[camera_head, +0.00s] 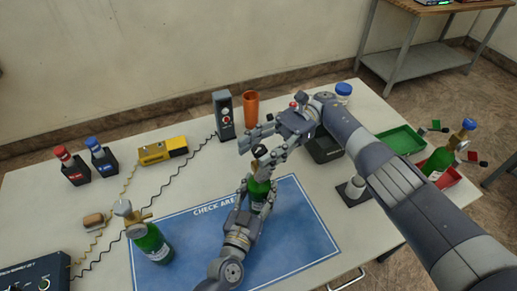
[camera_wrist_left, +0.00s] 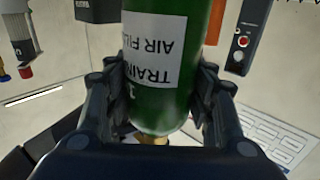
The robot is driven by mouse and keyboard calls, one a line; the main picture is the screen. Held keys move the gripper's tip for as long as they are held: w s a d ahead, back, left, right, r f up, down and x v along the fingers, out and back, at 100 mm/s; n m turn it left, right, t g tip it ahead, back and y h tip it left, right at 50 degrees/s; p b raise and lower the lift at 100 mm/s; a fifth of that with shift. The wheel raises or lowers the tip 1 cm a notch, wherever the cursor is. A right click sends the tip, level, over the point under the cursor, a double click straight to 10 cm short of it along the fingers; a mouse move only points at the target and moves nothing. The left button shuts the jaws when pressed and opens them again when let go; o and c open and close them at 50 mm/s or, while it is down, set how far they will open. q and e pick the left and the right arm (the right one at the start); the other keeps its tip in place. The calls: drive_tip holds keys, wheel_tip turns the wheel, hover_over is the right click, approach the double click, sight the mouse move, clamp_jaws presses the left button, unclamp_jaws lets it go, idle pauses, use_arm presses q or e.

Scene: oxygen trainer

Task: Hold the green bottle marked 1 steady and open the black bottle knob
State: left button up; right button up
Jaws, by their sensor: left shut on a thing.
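The green bottle marked 1 (camera_head: 257,189) stands upright on the blue check mat (camera_head: 310,238). My left gripper (camera_head: 258,196) is shut around its body from the front. In the left wrist view, the bottle (camera_wrist_left: 203,22) sits between both fingers, its white label and a "1" showing upside down. The black bottle knob (camera_head: 259,151) is at the top, partly hidden by my right gripper (camera_head: 256,156). The right fingers are spread on either side of the knob; whether they touch it is unclear.
A black box (camera_head: 224,115) and an orange cup (camera_head: 251,109) stand behind. Green (camera_head: 400,140) and red trays are right.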

sight(258, 149)
drive_tip(key=shift+r, duration=0.1)
wheel_tip(258, 149, up, 10)
drive_tip(key=shift+f, duration=0.1)
idle(0.5)
use_arm(q)
drive_tip(key=o, duration=1.7)
drive_tip(key=shift+w, duration=0.1)
drive_tip(key=shift+o, duration=0.2)
